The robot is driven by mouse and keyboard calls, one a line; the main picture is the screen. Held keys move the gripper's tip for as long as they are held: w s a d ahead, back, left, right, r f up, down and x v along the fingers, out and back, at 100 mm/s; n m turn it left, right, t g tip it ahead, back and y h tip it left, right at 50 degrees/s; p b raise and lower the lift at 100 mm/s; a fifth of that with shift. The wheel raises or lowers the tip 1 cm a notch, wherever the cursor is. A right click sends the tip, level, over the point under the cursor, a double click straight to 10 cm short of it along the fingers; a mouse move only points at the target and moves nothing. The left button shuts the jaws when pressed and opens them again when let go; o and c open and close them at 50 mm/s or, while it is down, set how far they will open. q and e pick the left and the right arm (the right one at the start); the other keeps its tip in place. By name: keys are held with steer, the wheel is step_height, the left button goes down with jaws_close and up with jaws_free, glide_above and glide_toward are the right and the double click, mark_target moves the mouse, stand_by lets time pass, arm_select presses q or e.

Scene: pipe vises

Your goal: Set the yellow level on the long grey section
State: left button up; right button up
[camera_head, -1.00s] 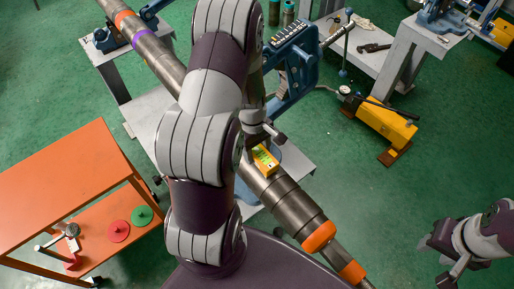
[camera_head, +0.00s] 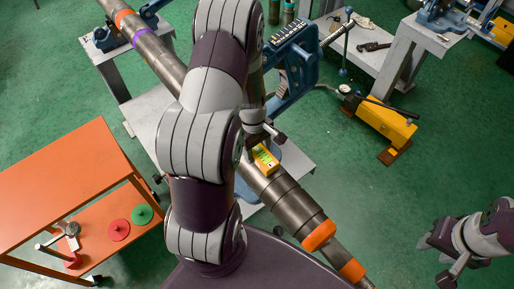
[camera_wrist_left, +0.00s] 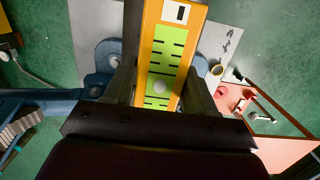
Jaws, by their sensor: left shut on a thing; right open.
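The yellow level (camera_head: 265,161) is at the long grey pipe section (camera_head: 291,205), just below my left wrist in the head view. In the left wrist view the level (camera_wrist_left: 164,57), with its green face, sits between the two fingers of my left gripper (camera_wrist_left: 160,92), which is shut on it. The level lies roughly along the pipe. Whether it touches the pipe's top cannot be told. My left arm hides the middle of the pipe. My right gripper (camera_head: 440,252) is open and empty at the lower right, away from the pipe.
A blue vise (camera_head: 290,70) stands beside the pipe. An orange table (camera_head: 70,180) with red and green discs is at the left. A yellow hydraulic pump (camera_head: 385,122) sits on the green floor at the right. Orange bands (camera_head: 319,236) mark the pipe's near end.

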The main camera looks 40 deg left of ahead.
arm_select(q)
steer(key=shift+f, duration=0.25)
steer(key=o, duration=1.4)
steer(key=shift+o, duration=0.2)
step_height(320, 180, up, 7)
steer(key=p, duration=0.6)
steer(key=shift+r+p, duration=0.1)
steer(key=shift+p, duration=0.25)
stand_by(0.4)
